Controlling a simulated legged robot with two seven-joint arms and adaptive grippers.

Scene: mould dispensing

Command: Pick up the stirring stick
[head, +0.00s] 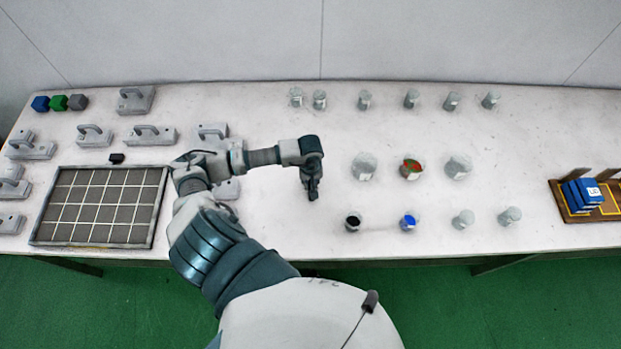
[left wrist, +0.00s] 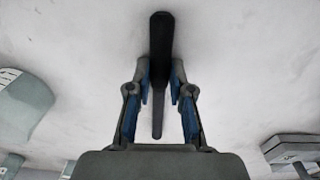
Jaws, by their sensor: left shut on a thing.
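My left gripper (head: 313,190) points down over the clear middle of the table. In the left wrist view the left gripper (left wrist: 160,88) is shut on the stirring stick (left wrist: 160,38), a dark, narrow stick with a wider, rounded end. The stick runs between the two blue-padded fingers and sticks out beyond them at the top of the picture. In the head view I cannot tell the stick apart from the dark fingers. I cannot tell whether it touches the table. My right gripper is not in view.
Jars and cups stand on the right, including one with red and green contents (head: 411,169) and one with blue (head: 408,222). A gridded tray (head: 160,208) and grey handled blocks (head: 151,135) are on the left. A wooden rack (head: 610,212) holds blue boxes at far right.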

